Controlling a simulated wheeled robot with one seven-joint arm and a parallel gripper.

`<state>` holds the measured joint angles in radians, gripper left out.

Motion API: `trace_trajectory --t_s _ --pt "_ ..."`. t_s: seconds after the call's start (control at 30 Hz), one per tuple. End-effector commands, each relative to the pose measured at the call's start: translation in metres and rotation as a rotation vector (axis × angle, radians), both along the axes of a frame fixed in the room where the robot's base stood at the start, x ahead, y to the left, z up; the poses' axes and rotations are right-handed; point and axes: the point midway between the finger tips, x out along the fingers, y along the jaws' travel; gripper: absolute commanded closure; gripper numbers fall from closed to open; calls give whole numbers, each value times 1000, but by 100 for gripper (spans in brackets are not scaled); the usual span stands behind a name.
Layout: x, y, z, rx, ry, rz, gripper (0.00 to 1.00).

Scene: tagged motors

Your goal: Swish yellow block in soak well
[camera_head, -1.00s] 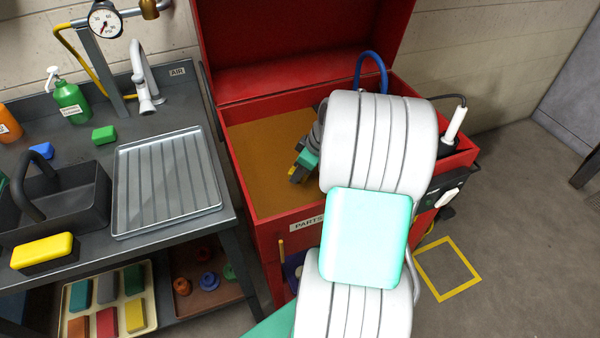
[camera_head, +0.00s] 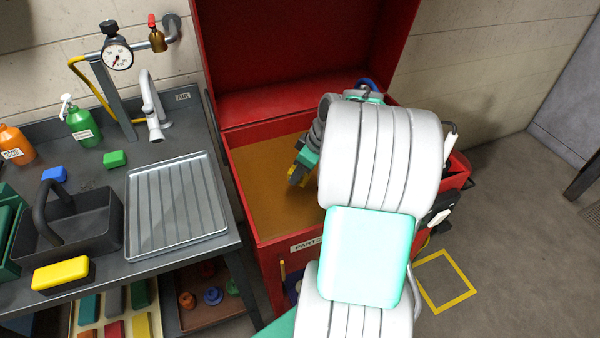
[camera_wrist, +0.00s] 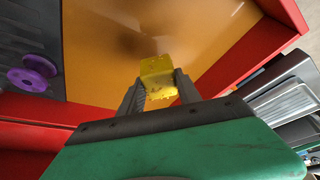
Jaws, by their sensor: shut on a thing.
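The yellow block (camera_wrist: 157,68) is held between the two fingers of my gripper (camera_wrist: 158,92). Its near face is speckled with dark marks. The soak well (camera_head: 270,210) is the open red tank holding amber-brown liquid. In the head view my gripper (camera_head: 297,176) points down into the well, near the middle of the visible liquid, and my arm hides the right part. The liquid (camera_wrist: 110,35) spreads behind the block in the wrist view. I cannot tell whether the block's far end is under the surface.
A grey bench (camera_head: 190,255) on the left holds a ribbed drain tray (camera_head: 178,205), a black caddy (camera_head: 95,215), a yellow-topped black pad (camera_head: 62,274), a green block (camera_head: 115,159) and bottles. The red lid (camera_head: 300,50) stands open behind the well. A purple part (camera_wrist: 30,82) lies beside it.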

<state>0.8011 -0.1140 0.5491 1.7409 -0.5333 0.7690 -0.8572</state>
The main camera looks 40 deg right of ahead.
Motion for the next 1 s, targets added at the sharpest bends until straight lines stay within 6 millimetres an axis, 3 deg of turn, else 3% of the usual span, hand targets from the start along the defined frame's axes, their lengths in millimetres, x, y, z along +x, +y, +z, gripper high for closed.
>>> trace_trajectory --t_s 0.03,0.53,1.0 --pt "1 -1 11 -3 -4 -1 100" --pt "1 -1 58 -2 -2 0 100" --pt "1 -1 60 -2 -2 -1 100"
